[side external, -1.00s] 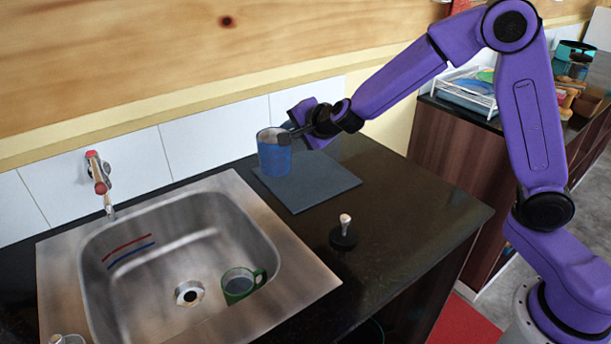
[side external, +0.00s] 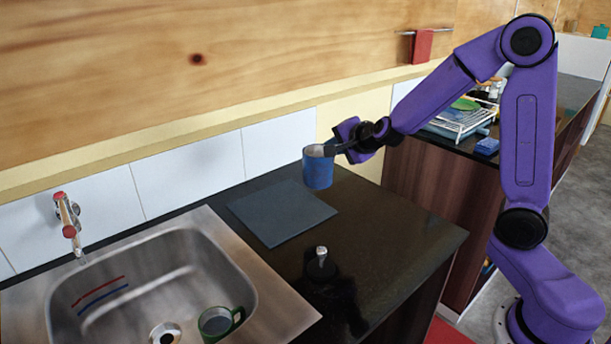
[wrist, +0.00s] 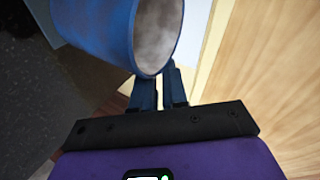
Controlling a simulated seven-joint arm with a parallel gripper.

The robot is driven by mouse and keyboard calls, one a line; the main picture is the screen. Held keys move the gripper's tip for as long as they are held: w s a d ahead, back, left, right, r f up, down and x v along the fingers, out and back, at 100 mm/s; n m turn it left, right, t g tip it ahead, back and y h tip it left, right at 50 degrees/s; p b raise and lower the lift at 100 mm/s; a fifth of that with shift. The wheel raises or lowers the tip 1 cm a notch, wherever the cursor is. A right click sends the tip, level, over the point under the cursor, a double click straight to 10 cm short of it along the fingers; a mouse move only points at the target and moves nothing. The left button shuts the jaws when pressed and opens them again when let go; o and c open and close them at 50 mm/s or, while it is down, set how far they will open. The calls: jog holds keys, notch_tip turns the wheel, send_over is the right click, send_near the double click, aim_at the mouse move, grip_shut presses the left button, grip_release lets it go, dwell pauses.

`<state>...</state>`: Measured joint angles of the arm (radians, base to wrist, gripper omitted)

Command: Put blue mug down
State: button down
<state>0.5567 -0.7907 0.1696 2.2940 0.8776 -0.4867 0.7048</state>
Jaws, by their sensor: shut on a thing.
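The blue mug (side external: 318,172) is upright near the far right corner of the dark grey square mat (side external: 282,212), close to the tiled wall. My gripper (side external: 335,148) is shut on the mug's rim from the right side. In the wrist view the mug (wrist: 105,30) fills the upper left with its pale inside facing right, and the two fingers of my gripper (wrist: 160,82) are close together at its rim. I cannot tell for sure whether the mug's base touches the black counter (side external: 395,225). The mug's handle is not visible.
A steel sink (side external: 270,318) at lower left holds a green mug (side external: 216,322). A tap (side external: 70,215) stands behind it. A small black object with a metal knob (side external: 321,266) stands in front of the mat. The mat is empty. A dish rack (side external: 462,122) is on the farther counter.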

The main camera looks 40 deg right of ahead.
jog(key=shift+w+d+f, duration=0.2)
jog(key=shift+w+f, duration=2.35)
jog(key=shift+f, duration=0.25)
jog(key=shift+w+d+f, duration=0.15)
jog(key=shift+w+f, duration=2.35)
jog(key=shift+f, duration=0.3)
jog(key=shift+f, duration=0.1)
jog(key=c, duration=1.2)
grip_release()
jog(key=shift+f, duration=0.1)
jog(key=shift+o, duration=0.2)
